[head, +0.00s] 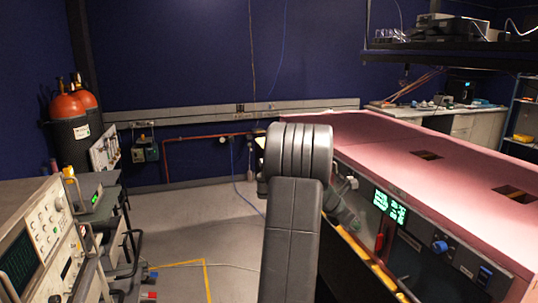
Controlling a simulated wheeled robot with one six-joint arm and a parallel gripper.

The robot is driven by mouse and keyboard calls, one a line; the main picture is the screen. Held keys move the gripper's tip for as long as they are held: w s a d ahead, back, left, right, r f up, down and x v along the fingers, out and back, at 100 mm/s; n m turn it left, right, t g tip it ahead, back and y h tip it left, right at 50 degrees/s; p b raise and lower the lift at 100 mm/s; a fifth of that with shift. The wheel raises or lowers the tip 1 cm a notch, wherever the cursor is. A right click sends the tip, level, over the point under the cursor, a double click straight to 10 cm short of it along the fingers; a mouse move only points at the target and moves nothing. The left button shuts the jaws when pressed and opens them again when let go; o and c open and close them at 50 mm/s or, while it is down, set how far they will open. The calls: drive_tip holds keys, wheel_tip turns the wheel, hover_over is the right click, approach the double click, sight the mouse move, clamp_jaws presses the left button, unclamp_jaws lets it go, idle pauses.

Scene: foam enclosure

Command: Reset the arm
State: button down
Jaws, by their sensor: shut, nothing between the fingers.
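My arm rises from the bottom middle of the head view. Its thick dark grey link (291,240) goes up to a rounded, ribbed joint (299,152). Smaller grey parts show behind it on both sides, low at the right and beside the joint at the left. I cannot make out my gripper; the near link and joint cover what lies behind them.
A long pink-topped bench (400,150) with square openings and a front of panels and a green-lit display (390,207) stands close at right. Instruments (45,225) stand at left, orange-topped cylinders (66,107) behind them. Grey floor (225,225) is clear between.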

drive_tip(key=shift+w+d, duration=0.15)
drive_tip(key=shift+d, duration=0.35)
drive_tip(key=shift+w+d, duration=0.15)
drive_tip(key=shift+d, duration=0.35)
drive_tip(key=shift+s+f, duration=0.1)
